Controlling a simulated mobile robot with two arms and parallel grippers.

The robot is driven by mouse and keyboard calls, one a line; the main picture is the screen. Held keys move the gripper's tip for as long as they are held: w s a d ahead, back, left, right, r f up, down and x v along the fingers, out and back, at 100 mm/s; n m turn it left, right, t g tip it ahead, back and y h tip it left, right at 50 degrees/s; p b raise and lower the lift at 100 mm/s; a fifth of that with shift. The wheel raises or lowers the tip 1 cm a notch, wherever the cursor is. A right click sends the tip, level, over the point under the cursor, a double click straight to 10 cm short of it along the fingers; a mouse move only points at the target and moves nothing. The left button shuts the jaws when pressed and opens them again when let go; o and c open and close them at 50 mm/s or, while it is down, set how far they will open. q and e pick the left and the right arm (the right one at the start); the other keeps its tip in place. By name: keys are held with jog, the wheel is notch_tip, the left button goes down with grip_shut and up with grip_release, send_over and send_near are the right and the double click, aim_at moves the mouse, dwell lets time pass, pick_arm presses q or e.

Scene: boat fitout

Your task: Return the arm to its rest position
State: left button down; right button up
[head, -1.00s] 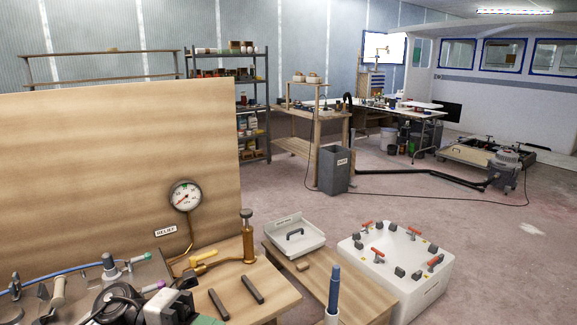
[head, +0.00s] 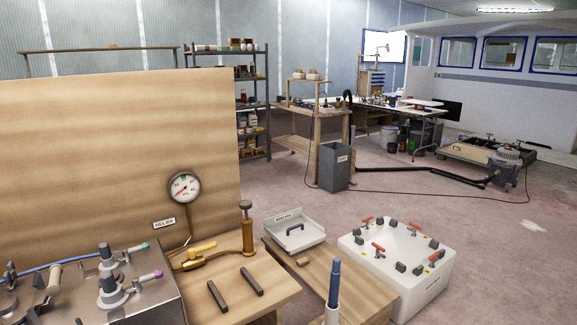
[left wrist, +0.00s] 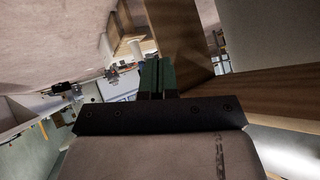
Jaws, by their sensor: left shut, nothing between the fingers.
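My left gripper shows in the left wrist view (left wrist: 158,78), with its green fingers together and nothing between them. It points past brown wooden boards, close to the edge of one. My left arm and gripper are out of the head view. My right gripper is in neither view.
A wooden bench (head: 262,290) with an upright panel (head: 110,150), gauge (head: 184,187) and brass pump (head: 248,235) stands at the left. A metal box with valves (head: 150,255) is at lower left. A white box with red handles (head: 402,280) stands at right. Open floor lies beyond.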

pick_arm(q)
jog(key=s+f+n+g, duration=0.1)
jog(key=s+f+g, duration=0.2)
jog(key=s, duration=0.7)
jog(key=s+d+f+n+g+y, duration=0.1)
jog(key=s+f+g, duration=0.2)
jog(key=s+f, duration=0.3)
jog(key=s+d+f+n+g+y+b, duration=0.1)
jog(key=s+f+g, duration=0.2)
jog(key=s, duration=1.2)
notch_tip(320, 180, down, 2)
jog(key=shift+s+f, duration=0.15)
jog(key=shift+d, duration=0.1)
